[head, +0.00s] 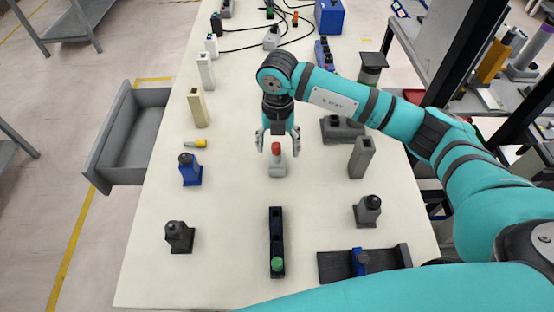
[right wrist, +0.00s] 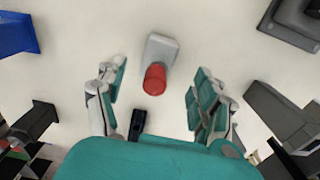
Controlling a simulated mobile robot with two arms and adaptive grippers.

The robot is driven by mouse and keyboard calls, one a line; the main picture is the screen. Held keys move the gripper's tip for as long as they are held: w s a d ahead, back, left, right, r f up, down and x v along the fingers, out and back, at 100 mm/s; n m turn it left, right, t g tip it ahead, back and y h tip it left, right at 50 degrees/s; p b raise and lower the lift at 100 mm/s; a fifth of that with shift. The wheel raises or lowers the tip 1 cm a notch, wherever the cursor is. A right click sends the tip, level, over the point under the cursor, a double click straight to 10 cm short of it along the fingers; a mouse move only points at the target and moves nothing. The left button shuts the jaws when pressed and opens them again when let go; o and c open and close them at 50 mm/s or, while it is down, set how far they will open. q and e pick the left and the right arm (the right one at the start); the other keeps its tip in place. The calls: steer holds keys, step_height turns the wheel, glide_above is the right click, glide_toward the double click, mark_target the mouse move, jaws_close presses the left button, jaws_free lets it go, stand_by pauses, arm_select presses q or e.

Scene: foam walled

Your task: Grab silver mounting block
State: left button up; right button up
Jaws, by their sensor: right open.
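The silver mounting block (head: 277,169) stands on the white table, a light grey base with a red rounded top. In the right wrist view, the block (right wrist: 161,49) shows its grey body and its red top (right wrist: 154,79). My right gripper (head: 278,144) is open, above the block, with one finger to each side of the red top. The right wrist view shows the open fingers (right wrist: 158,96) with a gap on both sides of the block and no contact visible. My left gripper is not in view.
A blue block (head: 190,171) and a dark block (head: 179,237) stand to the left. A grey block (head: 361,158) and a dark grey block (head: 367,211) stand to the right. A black holder (head: 276,236) with a green piece lies nearer. The table around the silver block is clear.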

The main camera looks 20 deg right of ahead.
mark_target(277, 159)
steer(key=shift+f, duration=0.5)
step_height(277, 159, down, 4)
steer(key=shift+a+f+p, duration=0.15)
steer(key=shift+f+p, duration=0.1)
steer(key=shift+p, duration=0.6)
steer(key=shift+f, duration=0.35)
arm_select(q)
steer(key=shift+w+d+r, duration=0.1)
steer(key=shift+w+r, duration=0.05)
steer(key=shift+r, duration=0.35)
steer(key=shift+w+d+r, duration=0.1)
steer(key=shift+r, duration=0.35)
arm_select(e)
steer(key=shift+c, duration=0.2)
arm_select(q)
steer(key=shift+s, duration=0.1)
arm_select(e)
steer(key=c, duration=1.3)
steer(key=shift+r, duration=0.1)
